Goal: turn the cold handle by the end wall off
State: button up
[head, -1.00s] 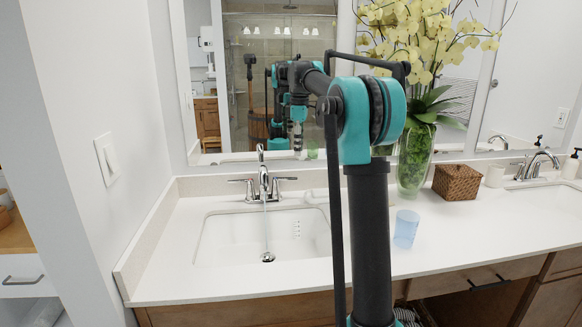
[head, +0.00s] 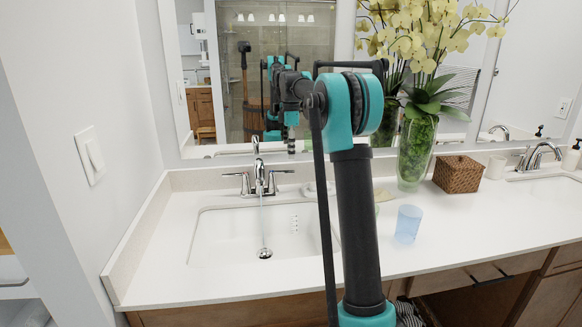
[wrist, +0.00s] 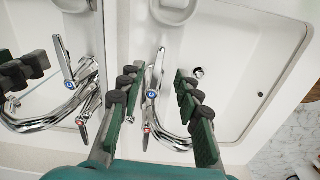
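A chrome faucet (head: 260,180) with two lever handles stands behind the left sink, and a thin stream of water falls from its spout. The cold handle (head: 283,173) is on the right in the head view. In the wrist view it is the lever with the blue mark (wrist: 153,92); the red-marked hot handle (wrist: 147,130) is below it. My gripper (wrist: 159,72) is open, its green-padded fingers apart on either side of the cold handle in the picture. I see no clear contact, and the height gap cannot be told.
The mirror (wrist: 62,25) is close on the left in the wrist view and reflects the faucet and fingers. A white dish (wrist: 175,8) is at the top. A blue cup (head: 408,224), a flower vase (head: 415,150) and a wicker box (head: 458,174) stand right of my arm.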

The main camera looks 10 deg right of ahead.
aim_at(282, 173)
notch_tip(282, 173, down, 7)
jog(key=shift+r, duration=0.1)
jog(key=shift+c, duration=0.4)
grip_shut()
